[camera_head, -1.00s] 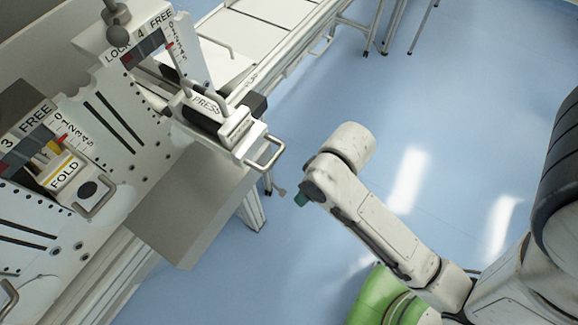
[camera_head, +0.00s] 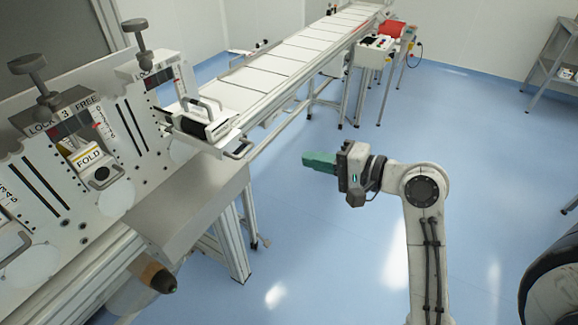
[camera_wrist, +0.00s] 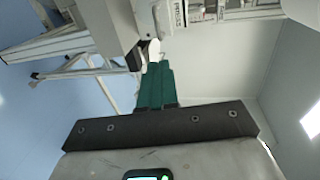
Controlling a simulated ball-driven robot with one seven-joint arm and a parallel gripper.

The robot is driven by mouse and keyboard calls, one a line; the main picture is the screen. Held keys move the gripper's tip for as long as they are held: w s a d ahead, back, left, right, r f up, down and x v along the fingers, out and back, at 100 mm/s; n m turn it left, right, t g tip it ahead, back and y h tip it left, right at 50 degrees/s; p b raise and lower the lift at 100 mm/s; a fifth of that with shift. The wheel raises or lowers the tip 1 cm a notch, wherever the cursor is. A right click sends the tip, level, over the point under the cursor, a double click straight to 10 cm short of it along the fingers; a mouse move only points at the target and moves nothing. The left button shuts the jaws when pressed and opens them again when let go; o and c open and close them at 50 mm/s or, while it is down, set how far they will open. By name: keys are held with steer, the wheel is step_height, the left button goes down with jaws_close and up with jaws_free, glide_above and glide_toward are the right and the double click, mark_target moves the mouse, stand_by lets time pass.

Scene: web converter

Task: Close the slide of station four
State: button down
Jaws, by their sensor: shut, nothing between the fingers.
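Station four's slide (camera_head: 207,124) is a white and black block that juts out from the white machine panel (camera_head: 118,118). A lettered block, which I cannot read fully, shows at the top of the wrist view (camera_wrist: 181,14). My gripper (camera_head: 304,159) has green fingers held together, empty, pointing left toward the slide handle. It is to the right of the handle with a visible gap in the head view. The green fingers also show in the wrist view (camera_wrist: 155,80), with a pale shape just beyond their tips.
Station three's FOLD block (camera_head: 88,160) is at the left, with knobs (camera_head: 136,26) above the panel. A grey ledge (camera_head: 185,220) juts out below the slide. A white conveyor (camera_head: 290,62) runs to the back. A red item (camera_head: 391,28) is beyond. Blue floor is open at right.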

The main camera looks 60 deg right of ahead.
steer(key=w+f+p, duration=0.1)
steer(key=w+f, duration=0.1)
steer(key=w, duration=1.1)
steer(key=shift+a+f, duration=0.25)
steer(key=shift+f, duration=0.15)
steer(key=shift+w, duration=0.15)
steer(key=w, duration=1.3)
steer(key=w+p, duration=0.1)
steer(key=w, duration=0.5)
steer(key=shift+w+a, duration=0.35)
steer(key=shift+w, duration=0.05)
steer(key=shift+w+a+r, duration=0.1)
steer(key=shift+r, duration=0.2)
